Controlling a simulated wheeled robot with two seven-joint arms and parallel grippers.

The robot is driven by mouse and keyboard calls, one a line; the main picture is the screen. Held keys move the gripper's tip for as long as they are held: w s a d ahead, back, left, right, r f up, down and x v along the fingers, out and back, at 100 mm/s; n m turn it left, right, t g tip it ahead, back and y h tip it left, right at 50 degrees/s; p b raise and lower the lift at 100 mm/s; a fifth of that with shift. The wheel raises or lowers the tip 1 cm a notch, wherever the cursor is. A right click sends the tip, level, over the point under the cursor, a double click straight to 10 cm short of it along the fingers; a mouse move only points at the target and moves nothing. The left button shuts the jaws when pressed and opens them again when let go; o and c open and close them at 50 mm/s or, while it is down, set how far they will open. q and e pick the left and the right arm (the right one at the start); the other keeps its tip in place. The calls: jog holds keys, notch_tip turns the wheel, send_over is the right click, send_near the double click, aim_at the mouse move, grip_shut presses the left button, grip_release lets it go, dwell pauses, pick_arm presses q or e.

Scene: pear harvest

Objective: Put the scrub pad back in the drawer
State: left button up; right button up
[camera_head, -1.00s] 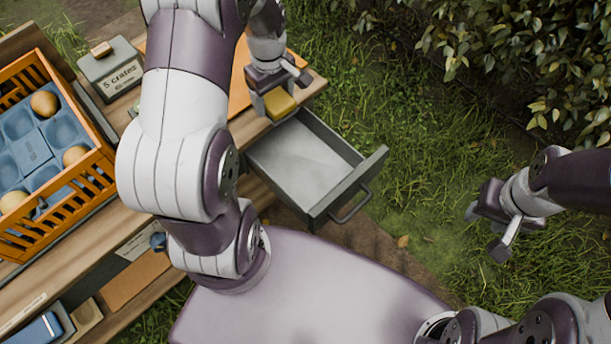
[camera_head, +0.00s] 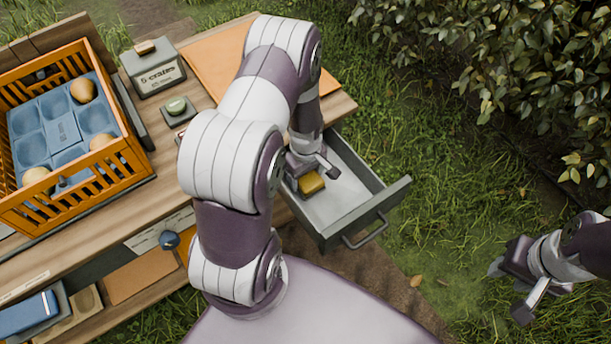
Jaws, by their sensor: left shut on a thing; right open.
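The scrub pad (camera_head: 312,184) is a small yellow block. My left gripper (camera_head: 313,174) is shut on it, inside the outline of the open grey drawer (camera_head: 380,209). The pad appears low over the drawer floor; I cannot tell whether it touches it. The drawer is pulled out from the wooden bench, with its handle toward the lower right. My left arm hides the drawer's left part. My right gripper (camera_head: 510,292) is open and empty over the grass at the right.
An orange crate (camera_head: 125,183) with a blue tray and several pears stands on the bench at left. Bushes (camera_head: 510,70) line the upper right.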

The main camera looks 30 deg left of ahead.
pick_arm(q)
jog(key=shift+f, duration=0.4)
jog(key=o, duration=1.1)
jog(key=shift+r, duration=0.2)
notch_tip(320, 180, up, 12)
jog(key=p, duration=0.2)
jog(key=s+d+r+m+t, duration=0.1)
jog(key=s+d+r+m, duration=0.6)
jog(key=m, duration=0.6)
notch_tip(320, 180, up, 3)
jog(key=d, duration=0.2)
jog(key=shift+s+d+f+m, duration=0.15)
jog(key=shift+s+d+m, duration=0.05)
jog(key=shift+d+m, duration=0.2)
